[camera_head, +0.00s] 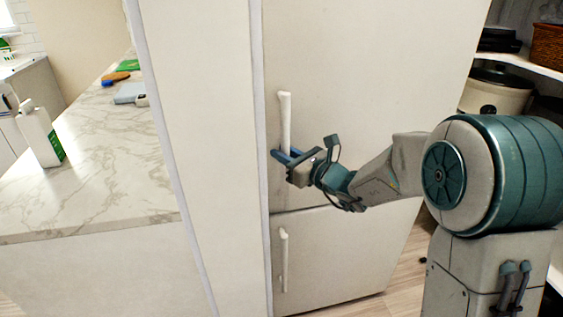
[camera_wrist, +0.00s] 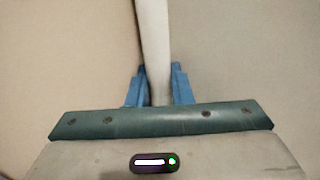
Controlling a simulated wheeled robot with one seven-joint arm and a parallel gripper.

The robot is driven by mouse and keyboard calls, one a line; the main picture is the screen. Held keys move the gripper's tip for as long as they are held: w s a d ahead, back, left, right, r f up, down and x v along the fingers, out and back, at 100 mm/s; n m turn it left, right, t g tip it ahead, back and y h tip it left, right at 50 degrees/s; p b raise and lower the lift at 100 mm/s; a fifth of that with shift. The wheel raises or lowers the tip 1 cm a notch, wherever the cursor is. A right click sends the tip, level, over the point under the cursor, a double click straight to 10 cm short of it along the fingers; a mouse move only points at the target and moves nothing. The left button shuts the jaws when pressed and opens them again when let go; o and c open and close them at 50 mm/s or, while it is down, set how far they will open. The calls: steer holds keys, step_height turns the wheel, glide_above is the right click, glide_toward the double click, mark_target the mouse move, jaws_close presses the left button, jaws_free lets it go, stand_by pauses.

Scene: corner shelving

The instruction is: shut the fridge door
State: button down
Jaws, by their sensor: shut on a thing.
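The fridge is a tall off-white unit with an upper door (camera_head: 370,70) and a lower door (camera_head: 335,250), each with a white vertical handle at its left side. My gripper (camera_head: 285,156) is shut on the lower part of the upper handle (camera_head: 285,108). In the wrist view, the blue fingers of my gripper (camera_wrist: 159,72) sit on both sides of the white handle (camera_wrist: 153,35). The upper door looks about in line with the lower one; I cannot tell whether a small gap is left. The lower handle (camera_head: 283,260) is free.
A cream side panel (camera_head: 205,130) stands left of the fridge, beside a marble counter (camera_head: 100,170) with a white carton (camera_head: 38,135) on it. Shelves with a bin (camera_head: 493,90) and a basket (camera_head: 547,45) are at the right. Some wooden floor (camera_head: 405,255) shows.

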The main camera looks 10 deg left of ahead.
steer(key=shift+w+r, duration=0.2)
steer(key=shift+r, duration=0.05)
steer(key=c, duration=1.3)
jaws_free()
steer(key=shift+w+f, duration=0.1)
steer(key=shift+w, duration=0.1)
steer(key=shift+c, duration=0.2)
steer(key=shift+s+f, duration=0.1)
steer(key=shift+d, duration=0.1)
steer(key=v, duration=1.3)
steer(key=shift+s+b, duration=0.25)
steer(key=shift+b, duration=0.1)
steer(key=shift+d, duration=0.1)
